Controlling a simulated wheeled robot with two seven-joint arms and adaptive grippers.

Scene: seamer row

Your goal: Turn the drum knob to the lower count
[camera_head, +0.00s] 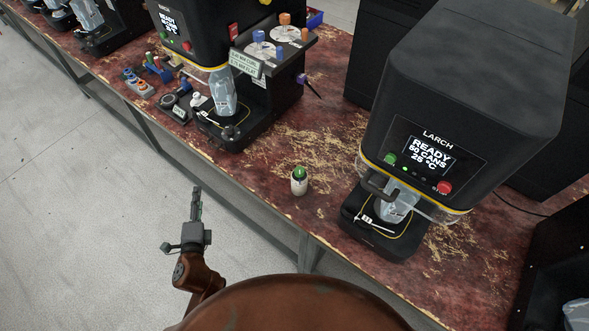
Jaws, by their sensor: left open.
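Two knobs, one blue (258,37) and one orange (285,19), stand on white dials on a black side panel of the middle seamer (205,40). I cannot tell which is the drum knob, and the dial markings are too small to read. A small placard (246,62) hangs at the front of the panel. My left gripper (196,192) is open and empty, pointing up the picture. It is over the floor in front of the bench, well below and left of the knobs, touching nothing. My right gripper is not in view.
The right seamer (463,90), marked LARCH, reads READY, 50 CANS. A white bottle with a green cap (299,181) stands on the worn red bench (325,150) between the seamers. Small tools and a black holder (174,103) lie left of the middle seamer.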

